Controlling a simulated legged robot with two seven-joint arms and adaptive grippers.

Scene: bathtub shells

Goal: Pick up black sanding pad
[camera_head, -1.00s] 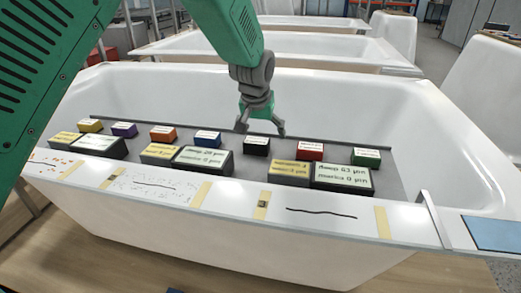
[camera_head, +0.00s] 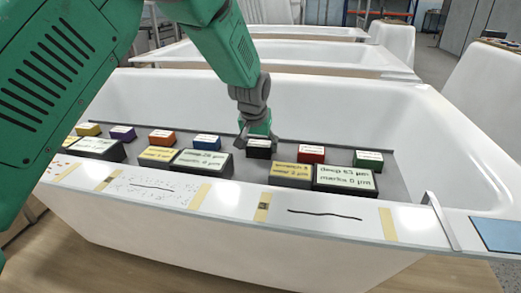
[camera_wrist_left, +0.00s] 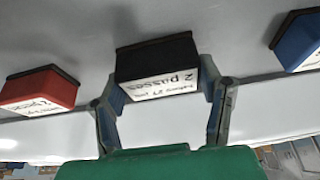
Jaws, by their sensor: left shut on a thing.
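The black sanding pad (camera_head: 259,150) is a small dark block with a white label, in the back row on the grey tray (camera_head: 395,185). It also shows in the left wrist view (camera_wrist_left: 155,60), its label reading "2 passes". My left gripper (camera_head: 258,138) reaches down to it from behind, and its fingers (camera_wrist_left: 162,85) stand on either side of the block, shut on it. In the head view the block hides part of the fingers. I cannot tell whether the pad is clear of the tray. My right gripper is not in view.
A red block (camera_head: 311,154) is close on the right and a blue block (camera_head: 206,142) on the left. Larger labelled blocks (camera_head: 345,178) stand in front. The tray lies across a white bathtub (camera_head: 455,150). A blue sheet (camera_head: 497,234) lies at the right.

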